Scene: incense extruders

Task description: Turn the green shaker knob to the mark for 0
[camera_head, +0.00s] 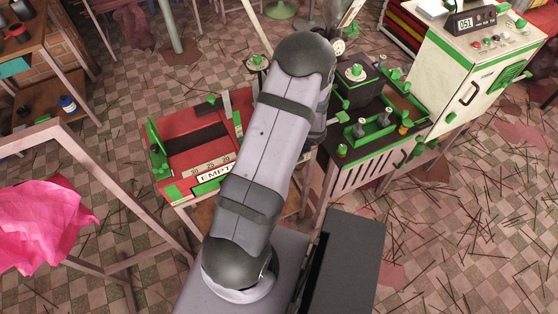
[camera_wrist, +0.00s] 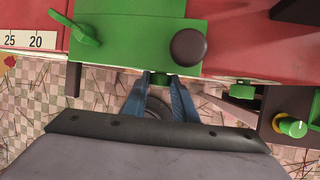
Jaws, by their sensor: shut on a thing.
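In the wrist view, my gripper (camera_wrist: 161,85) has its two blue fingers closed on a small green knob (camera_wrist: 160,77) at the front edge of a green panel (camera_wrist: 125,35). Only a little of the knob shows between the fingertips. I cannot read its pointer or any 0 mark. I cannot tell from a label whether this is the shaker knob. In the head view, my arm hides my gripper and the knob.
A dark round knob (camera_wrist: 188,47) sits on the panel. A green lever (camera_wrist: 76,28) stands by a scale (camera_wrist: 25,40) reading 25 and 20. Another green knob (camera_wrist: 242,91) is right of my fingers, and a green-and-yellow knob (camera_wrist: 291,127) is farther right.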

